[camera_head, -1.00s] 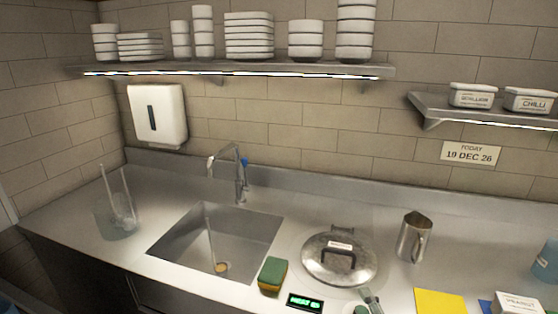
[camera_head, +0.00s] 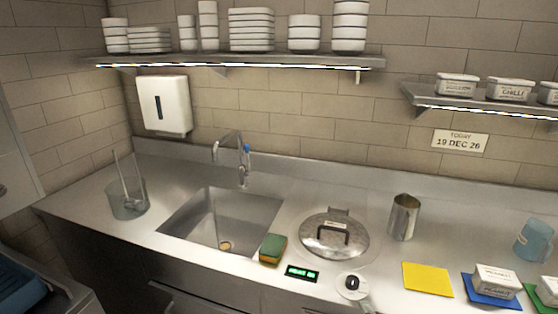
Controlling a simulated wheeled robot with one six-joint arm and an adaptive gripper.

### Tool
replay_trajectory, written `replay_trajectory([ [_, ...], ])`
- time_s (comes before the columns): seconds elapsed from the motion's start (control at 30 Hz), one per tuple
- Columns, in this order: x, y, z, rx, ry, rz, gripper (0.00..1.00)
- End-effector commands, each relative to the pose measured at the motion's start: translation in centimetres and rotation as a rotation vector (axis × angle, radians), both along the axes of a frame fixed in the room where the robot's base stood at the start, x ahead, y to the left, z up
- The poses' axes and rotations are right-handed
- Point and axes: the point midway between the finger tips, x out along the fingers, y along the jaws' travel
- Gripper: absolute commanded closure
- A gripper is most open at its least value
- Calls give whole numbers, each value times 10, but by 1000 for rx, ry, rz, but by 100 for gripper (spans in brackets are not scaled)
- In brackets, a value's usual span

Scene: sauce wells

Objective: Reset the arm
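My gripper and arm are not clearly in view. The steel counter (camera_head: 180,172) runs along the wall with a sink (camera_head: 222,218) and a tap (camera_head: 240,160). A lidded round steel pot or well (camera_head: 334,236) is right of the sink. A green and yellow sponge (camera_head: 273,249) lies at the sink's right front edge. A small lit green display (camera_head: 302,273) is at the counter's front, beside a round white piece with a dark centre (camera_head: 352,284). A grey-green shape at the bottom edge is too cut off to identify.
A clear container with utensils (camera_head: 127,198) stands left of the sink. A steel jug (camera_head: 404,217), yellow mat (camera_head: 427,279), blue mat (camera_head: 491,290) with a white labelled tub (camera_head: 496,280), and bluish jug (camera_head: 533,241) are right. Shelves (camera_head: 230,62) hold stacked dishes above.

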Motion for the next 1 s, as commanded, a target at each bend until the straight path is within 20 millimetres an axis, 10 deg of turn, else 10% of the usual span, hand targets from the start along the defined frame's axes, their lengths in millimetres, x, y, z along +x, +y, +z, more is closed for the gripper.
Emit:
replay_trajectory([
  [0.37,-67,1,-53,-250,0,37,61],
  [1.0,-259,4,-105,-950,-8,186,61],
])
